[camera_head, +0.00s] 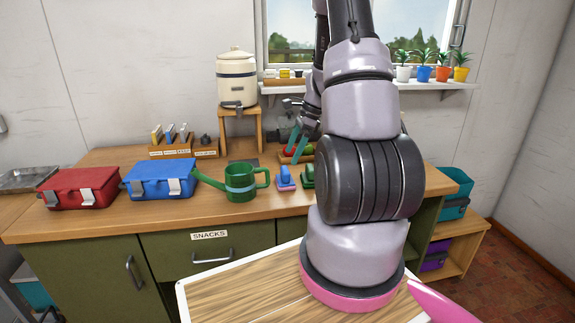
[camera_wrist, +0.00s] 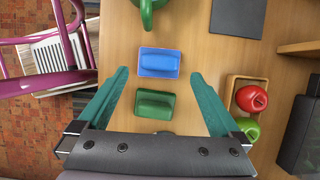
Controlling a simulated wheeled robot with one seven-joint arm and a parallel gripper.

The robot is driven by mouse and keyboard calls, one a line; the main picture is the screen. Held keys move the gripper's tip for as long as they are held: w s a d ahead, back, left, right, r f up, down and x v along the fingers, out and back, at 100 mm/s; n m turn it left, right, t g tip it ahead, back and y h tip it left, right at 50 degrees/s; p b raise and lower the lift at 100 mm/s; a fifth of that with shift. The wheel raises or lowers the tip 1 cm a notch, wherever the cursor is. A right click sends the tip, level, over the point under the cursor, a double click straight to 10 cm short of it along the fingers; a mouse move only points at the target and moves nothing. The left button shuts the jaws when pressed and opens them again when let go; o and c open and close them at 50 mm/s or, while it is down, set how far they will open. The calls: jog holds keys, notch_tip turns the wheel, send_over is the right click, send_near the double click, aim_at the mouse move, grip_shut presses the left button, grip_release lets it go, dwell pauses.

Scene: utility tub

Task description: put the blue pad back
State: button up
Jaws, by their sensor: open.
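The blue pad (camera_head: 286,177) lies on the wooden worktop to the right of the green watering can (camera_head: 241,184). It looks blue on top with a pinkish lower part in the head view. In the wrist view the blue pad (camera_wrist: 159,62) lies just above a similar green pad (camera_wrist: 155,104), a small gap apart. The green pad (camera_head: 307,174) is partly hidden by my arm in the head view. My gripper (camera_wrist: 159,76) is open and empty, its teal fingers spread wide on either side of the pads. In the head view my gripper (camera_head: 297,146) hangs above the worktop.
A small wooden tray (camera_wrist: 234,82) holds a red and a green item, right of my fingers. A dark grey square (camera_wrist: 238,16) lies above it. Blue (camera_head: 159,180) and red (camera_head: 77,188) boxes stand left. A wooden holder (camera_head: 170,150) with upright pieces stands behind.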

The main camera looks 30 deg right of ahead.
jog(key=v, duration=0.5)
notch_tip(320, 180, up, 7)
jog(key=n, duration=0.3)
send_over(289, 172)
jog(key=s+a+r+n+t+h, duration=0.1)
jog(key=s+a+r+n, duration=0.15)
jog(key=r, duration=0.25)
jog(key=s+a+r+n+t, duration=0.1)
jog(key=s+a+r+n, duration=0.15)
jog(key=a+r, duration=0.2)
jog(key=s+a+r+n+t, duration=0.2)
jog(key=s+a+r+n, duration=0.1)
jog(key=s, duration=0.3)
jog(key=s+a+r+n+t+h, duration=0.1)
jog(key=s+a+r+n+t, duration=0.1)
jog(key=s+r+n, duration=0.3)
jog(key=shift+s+a+r+n, duration=0.35)
jog(key=shift+s+a+n, duration=0.25)
jog(key=shift+s+a, duration=0.15)
